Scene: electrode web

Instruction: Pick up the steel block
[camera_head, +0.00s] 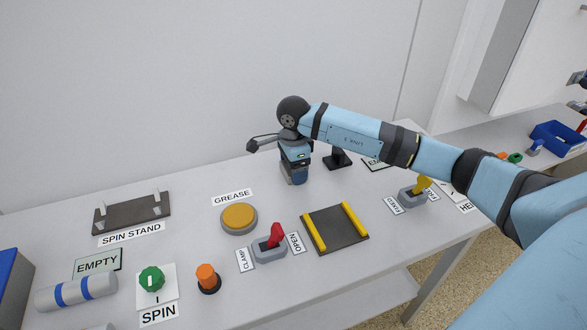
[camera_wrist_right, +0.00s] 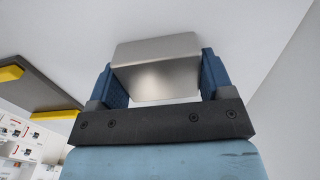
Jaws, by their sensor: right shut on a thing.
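In the right wrist view, the steel block (camera_wrist_right: 158,68) is a smooth grey metal block between the two blue fingers of my right gripper (camera_wrist_right: 160,85). The fingers press on its two sides. In the head view, my right gripper (camera_head: 294,177) points down over the back middle of the white table, with its arm coming in from the right. The block is hidden there by the gripper, and I cannot tell whether it touches the table. My left gripper is not in view.
A dark plate with yellow bars (camera_head: 336,231), a red-lever clamp switch (camera_head: 270,245) and a round grease pad (camera_head: 239,218) stand in front. A black stand (camera_head: 337,160) is close right of the gripper. The spin stand (camera_head: 131,214) is far left.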

